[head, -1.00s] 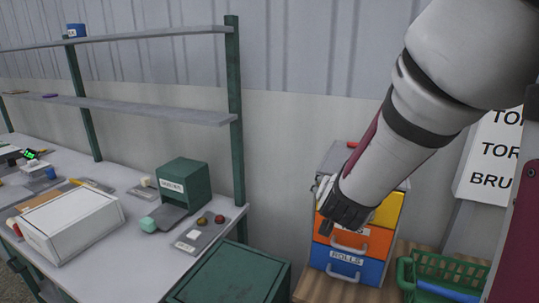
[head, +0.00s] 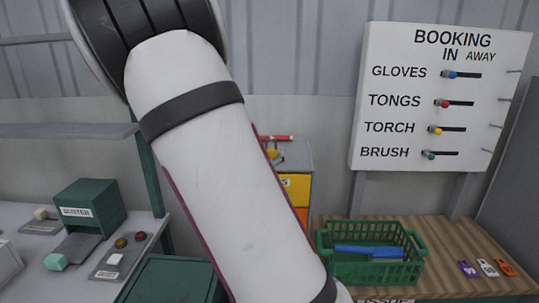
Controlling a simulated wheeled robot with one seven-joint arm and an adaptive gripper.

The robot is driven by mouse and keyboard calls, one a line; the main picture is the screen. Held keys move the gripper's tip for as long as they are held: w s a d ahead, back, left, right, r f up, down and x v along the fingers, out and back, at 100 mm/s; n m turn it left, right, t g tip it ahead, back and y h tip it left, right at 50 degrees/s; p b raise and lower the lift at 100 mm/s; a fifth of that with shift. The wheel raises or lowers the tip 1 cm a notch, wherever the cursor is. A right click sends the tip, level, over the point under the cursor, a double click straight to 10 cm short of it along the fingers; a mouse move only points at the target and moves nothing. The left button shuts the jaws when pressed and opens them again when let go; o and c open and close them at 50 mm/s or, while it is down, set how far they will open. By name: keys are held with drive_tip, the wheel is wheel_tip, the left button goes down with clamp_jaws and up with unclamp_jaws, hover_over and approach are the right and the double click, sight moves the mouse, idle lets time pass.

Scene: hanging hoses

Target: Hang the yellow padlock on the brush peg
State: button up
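The board (head: 440,95) headed BOOKING, IN and AWAY stands at the right in the head view. Its lowest row reads BRUSH, and the brush peg (head: 443,154) there is dark with a green piece at its left end. A small yellow thing (head: 272,154) lies on top of the drawer cabinet, partly behind my arm; it is too small to tell whether it is the yellow padlock. My arm crosses the middle of the view and runs out at the bottom edge. My gripper is outside the picture, so whether it holds anything is hidden.
A green basket (head: 370,272) with a blue thing inside stands on the wooden bench (head: 450,240) below the board. Several coloured tags (head: 487,267) lie at the bench's right. A green box machine (head: 90,207) stands on the left table. A grey panel rises at the far right.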

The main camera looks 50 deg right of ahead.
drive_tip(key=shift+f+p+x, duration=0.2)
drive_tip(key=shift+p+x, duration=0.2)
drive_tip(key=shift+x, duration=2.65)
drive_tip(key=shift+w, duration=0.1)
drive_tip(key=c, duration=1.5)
